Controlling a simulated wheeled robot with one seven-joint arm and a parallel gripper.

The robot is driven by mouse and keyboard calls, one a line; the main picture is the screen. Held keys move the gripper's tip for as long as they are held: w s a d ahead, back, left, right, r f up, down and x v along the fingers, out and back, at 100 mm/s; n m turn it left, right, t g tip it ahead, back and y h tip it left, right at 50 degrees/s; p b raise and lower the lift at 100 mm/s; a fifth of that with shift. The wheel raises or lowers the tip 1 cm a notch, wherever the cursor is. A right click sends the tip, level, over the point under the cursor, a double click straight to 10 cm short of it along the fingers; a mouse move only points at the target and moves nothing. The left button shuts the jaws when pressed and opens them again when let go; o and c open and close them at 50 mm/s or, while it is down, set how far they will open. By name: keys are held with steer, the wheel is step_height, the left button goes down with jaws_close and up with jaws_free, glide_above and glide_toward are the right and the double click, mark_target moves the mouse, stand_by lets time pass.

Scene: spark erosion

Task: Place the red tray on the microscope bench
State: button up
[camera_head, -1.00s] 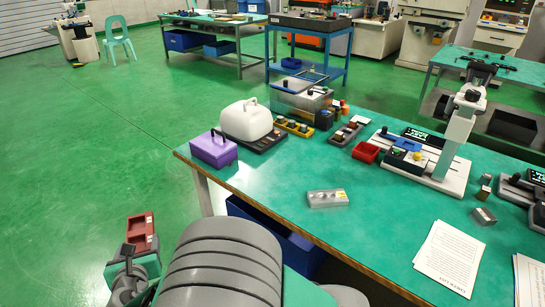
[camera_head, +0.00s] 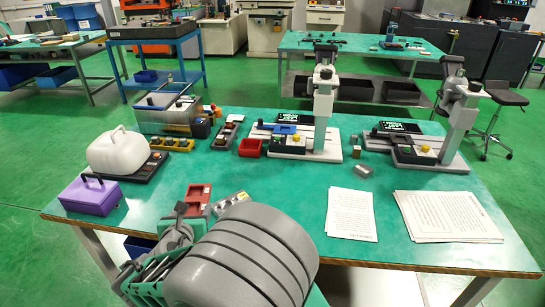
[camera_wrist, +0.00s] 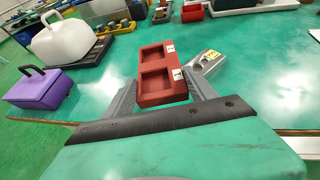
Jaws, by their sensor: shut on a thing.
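The red tray (camera_head: 198,196), with two shallow compartments and white labels, is held in my gripper (camera_head: 190,212). In the wrist view the red tray (camera_wrist: 163,74) sits between the two grey fingers of my gripper (camera_wrist: 165,92), which are shut on its sides. The microscope bench (camera_head: 300,187) has a green top and carries two microscopes, the middle one (camera_head: 318,110) and the right one (camera_head: 455,118). The tray appears over the bench's front left part; its height above the top is hard to tell.
A purple case (camera_head: 92,195) and a white canister (camera_head: 118,150) stand at the left. A small red bin (camera_head: 250,147) is farther back. Papers (camera_head: 351,214) lie to the right. Bare bench shows between them.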

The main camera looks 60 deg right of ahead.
steer(key=s+d+r+m+g+h+p, duration=0.1)
steer(key=s+d+r+m+g+h, duration=0.2)
steer(key=s+d, duration=0.8)
steer(key=s+d+r+m+g+p, duration=0.15)
steer(key=s+d+m+g, duration=0.25)
steer(key=s+d, duration=0.75)
steer(key=b, duration=0.3)
glide_above(305, 195)
steer(key=f, duration=0.8)
steer(key=shift+s+a+f, duration=0.1)
steer(key=shift+a+f, duration=0.05)
steer(key=shift+a, duration=0.15)
steer(key=shift+d+f, duration=0.2)
steer(key=shift+f, duration=0.1)
steer(key=f, duration=0.1)
steer(key=f+b, duration=0.1)
steer(key=f, duration=0.1)
steer(key=shift+w+d+f, duration=0.15)
steer(key=shift+w, duration=0.05)
